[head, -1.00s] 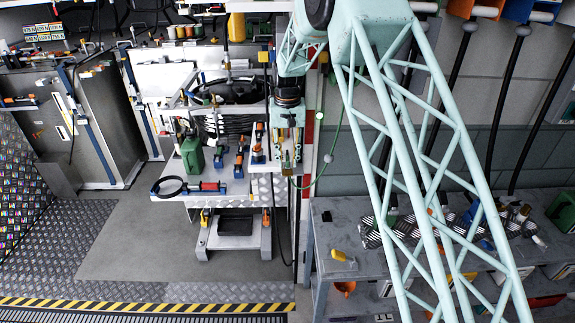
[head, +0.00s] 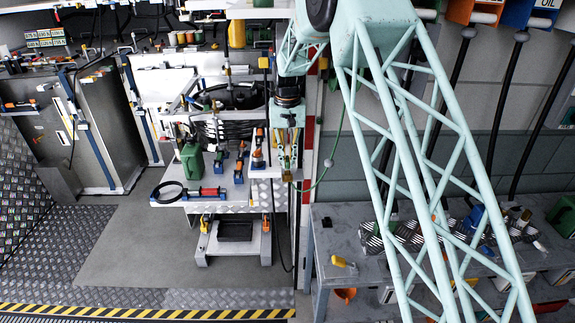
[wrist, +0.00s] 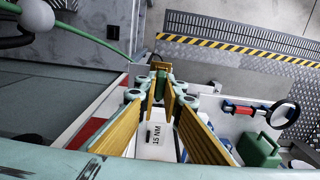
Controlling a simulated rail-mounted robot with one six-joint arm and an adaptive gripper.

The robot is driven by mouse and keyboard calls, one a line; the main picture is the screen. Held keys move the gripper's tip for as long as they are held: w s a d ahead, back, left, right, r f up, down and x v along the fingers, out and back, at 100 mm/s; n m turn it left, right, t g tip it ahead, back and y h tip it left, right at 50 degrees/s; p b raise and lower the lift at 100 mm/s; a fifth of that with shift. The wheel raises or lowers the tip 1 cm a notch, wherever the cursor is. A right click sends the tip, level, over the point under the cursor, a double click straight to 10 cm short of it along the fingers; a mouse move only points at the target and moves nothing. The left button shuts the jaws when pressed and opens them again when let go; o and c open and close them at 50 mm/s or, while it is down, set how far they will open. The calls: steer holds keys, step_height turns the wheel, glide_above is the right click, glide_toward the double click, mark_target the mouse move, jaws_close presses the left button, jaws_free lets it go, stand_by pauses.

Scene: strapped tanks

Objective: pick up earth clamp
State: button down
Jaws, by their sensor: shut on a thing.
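My gripper (head: 287,164) hangs at the right front edge of the cluttered bench, at the end of my pale green arm. In the wrist view its two yellow-sided fingers (wrist: 161,103) run forward and converge. They are shut on a small green and brass-coloured piece, which I take to be the earth clamp (wrist: 162,83). The fingers hide part of it. A green cable (wrist: 100,38) with a grey ball (wrist: 37,15) comes in from the upper left towards the fingertips. In the head view the cable (head: 336,135) hangs to the right of my gripper.
The bench (head: 262,196) holds a green canister (head: 192,161), a black ring with a red handle (wrist: 280,115) and several small tools close to my gripper. A red and white post (head: 309,135) stands just right. Open floor (head: 150,245) lies left of the bench front.

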steer(key=shift+r, duration=0.6)
steer(key=shift+s+d+r, duration=0.15)
steer(key=shift+s+d, duration=0.1)
steer(key=shift+s, duration=0.15)
steer(key=s+d+r+b, duration=0.1)
steer(key=s+d, duration=0.7)
steer(key=s, duration=0.4)
steer(key=shift+s+r, duration=0.2)
steer(key=shift+s, duration=0.2)
steer(key=shift+d+f, duration=0.1)
